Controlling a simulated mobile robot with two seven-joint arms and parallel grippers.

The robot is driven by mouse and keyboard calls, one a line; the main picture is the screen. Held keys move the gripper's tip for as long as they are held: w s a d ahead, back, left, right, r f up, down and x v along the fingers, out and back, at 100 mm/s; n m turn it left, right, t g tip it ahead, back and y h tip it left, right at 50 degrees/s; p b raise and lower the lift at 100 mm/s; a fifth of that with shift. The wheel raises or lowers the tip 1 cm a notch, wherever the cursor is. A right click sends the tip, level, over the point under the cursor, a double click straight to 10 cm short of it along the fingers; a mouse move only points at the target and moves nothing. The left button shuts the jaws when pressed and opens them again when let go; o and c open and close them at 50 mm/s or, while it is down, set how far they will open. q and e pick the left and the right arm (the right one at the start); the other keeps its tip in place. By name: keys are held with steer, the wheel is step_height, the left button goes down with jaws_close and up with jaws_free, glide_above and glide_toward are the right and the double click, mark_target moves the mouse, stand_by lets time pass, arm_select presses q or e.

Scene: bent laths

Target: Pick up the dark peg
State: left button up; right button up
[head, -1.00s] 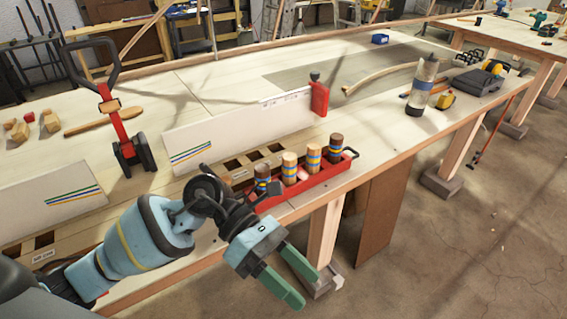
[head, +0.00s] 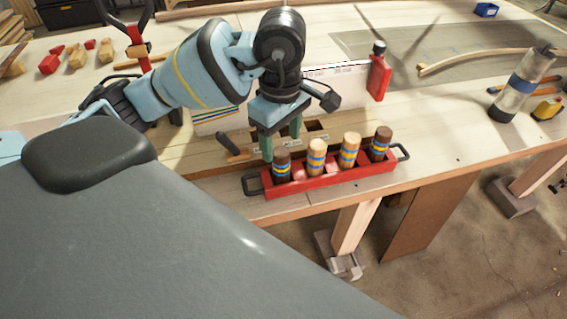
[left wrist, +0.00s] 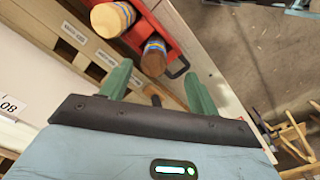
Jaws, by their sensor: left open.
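My right gripper is not in view.
Two light pegs (head: 316,158) (head: 350,150) and a medium-brown peg (head: 381,144) share the tray. Behind it are a slotted wooden strip and a white panel (head: 340,77).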

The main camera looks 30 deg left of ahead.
mark_target(282, 152)
arm_select(q)
steer(key=shift+w+f, duration=0.1)
steer(key=shift+f, duration=0.95)
steer(key=f, duration=0.4)
steer(key=shift+w+a, duration=0.3)
steer(key=shift+a, duration=0.05)
steer(key=shift+f, duration=0.5)
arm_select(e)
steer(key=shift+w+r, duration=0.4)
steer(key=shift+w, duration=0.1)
arm_select(q)
steer(key=c, duration=1.1)
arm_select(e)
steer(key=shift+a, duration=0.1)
